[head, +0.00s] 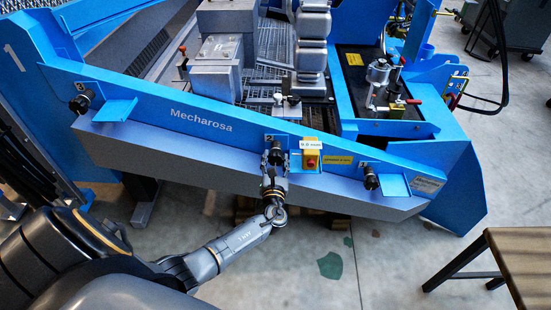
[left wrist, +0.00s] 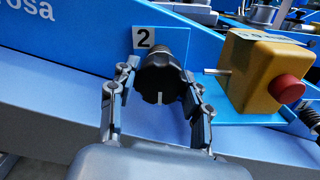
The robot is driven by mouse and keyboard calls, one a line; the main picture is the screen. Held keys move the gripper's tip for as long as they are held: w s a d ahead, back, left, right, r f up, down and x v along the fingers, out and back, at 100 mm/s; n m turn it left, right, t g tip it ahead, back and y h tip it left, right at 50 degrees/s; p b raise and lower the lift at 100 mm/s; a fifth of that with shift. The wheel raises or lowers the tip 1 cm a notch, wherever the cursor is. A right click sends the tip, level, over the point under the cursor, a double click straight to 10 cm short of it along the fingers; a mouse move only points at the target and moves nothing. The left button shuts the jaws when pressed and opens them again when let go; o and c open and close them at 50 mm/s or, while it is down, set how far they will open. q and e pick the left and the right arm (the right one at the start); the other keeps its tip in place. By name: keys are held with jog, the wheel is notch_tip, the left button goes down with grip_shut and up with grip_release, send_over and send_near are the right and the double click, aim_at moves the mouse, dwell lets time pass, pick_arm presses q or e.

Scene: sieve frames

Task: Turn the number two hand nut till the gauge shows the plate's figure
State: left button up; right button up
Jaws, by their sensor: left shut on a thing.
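The number two hand nut (head: 275,155) is a black ribbed knob on the front of the blue frame, under a white "2" label. In the left wrist view the nut (left wrist: 161,82) has a white mark low on its face. My left gripper (head: 274,170) is shut on it, one finger on each side. The gauge (head: 311,146) is a yellow box with a red button, just right of the nut. Its small display seems to read 0.0 mm. A yellow plate (head: 337,160) right of it carries small text I cannot read surely. My right gripper is not in view.
Hand nut three (head: 82,103) sits at the frame's left end, and hand nut one (head: 371,180) to the right. Blue brackets (head: 115,110) stick out beside the nuts. A brown table (head: 520,260) stands at lower right. The floor in front is mostly clear.

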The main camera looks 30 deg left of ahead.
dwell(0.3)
pick_arm(q)
jog(key=o, duration=1.2)
jog(key=shift+c, duration=0.2)
jog(key=v, duration=1.2)
jog(key=shift+f, duration=0.1)
